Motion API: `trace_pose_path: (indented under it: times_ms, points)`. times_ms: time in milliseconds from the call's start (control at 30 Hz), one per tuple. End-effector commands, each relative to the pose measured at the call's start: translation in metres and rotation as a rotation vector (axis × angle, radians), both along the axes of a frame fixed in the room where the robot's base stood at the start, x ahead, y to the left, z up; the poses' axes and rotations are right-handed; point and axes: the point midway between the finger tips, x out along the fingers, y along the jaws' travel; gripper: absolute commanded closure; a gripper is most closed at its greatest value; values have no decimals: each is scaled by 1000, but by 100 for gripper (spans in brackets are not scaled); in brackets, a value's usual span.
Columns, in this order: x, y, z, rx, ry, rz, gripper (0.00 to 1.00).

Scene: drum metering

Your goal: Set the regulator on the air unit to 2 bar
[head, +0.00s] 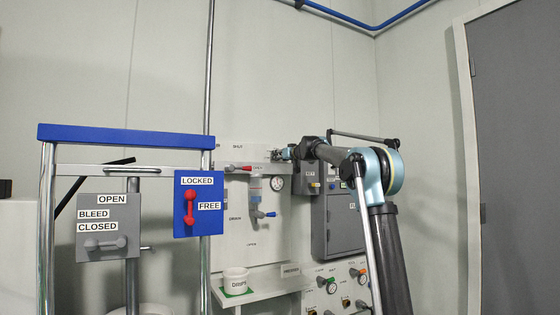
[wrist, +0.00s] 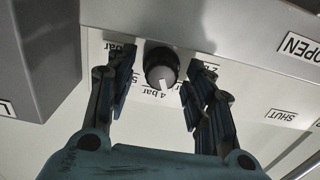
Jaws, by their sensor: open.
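The regulator knob (wrist: 161,66) is dark and round, with a white pointer mark. The mark points down in the wrist view, close to the label "4 bar" (wrist: 150,91). A label starting with "2" (wrist: 209,68) is partly hidden behind the right finger. My gripper (wrist: 160,72) is open, its fingers on either side of the knob; I cannot tell whether they touch it. In the head view my gripper (head: 281,154) is at the top of the air unit (head: 256,188), and the knob is hidden. A round gauge (head: 277,183) shows, its reading too small to tell.
A red-handled valve (head: 240,168) and a blue-handled valve (head: 264,214) are on the panel near my gripper. A grey box (head: 341,222) is to the right. A blue-topped frame (head: 125,136) stands front left, and a white cup (head: 236,280) sits on the shelf below.

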Motion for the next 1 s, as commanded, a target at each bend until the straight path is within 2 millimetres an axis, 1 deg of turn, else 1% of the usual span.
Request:
trace_pose_path:
  times_ms: [333, 367, 400, 467, 500, 533, 767, 1000]
  points:
    - [2, 1, 0, 0, 0, 0, 52]
    - [2, 1, 0, 0, 0, 0, 59]
    - [2, 1, 0, 0, 0, 0, 68]
    - [2, 1, 0, 0, 0, 0, 81]
    - [2, 1, 0, 0, 0, 0, 90]
    - [2, 1, 0, 0, 0, 0, 95]
    - [2, 1, 0, -17, -12, -1, 95]
    - [2, 2, 0, -171, -115, 0, 95]
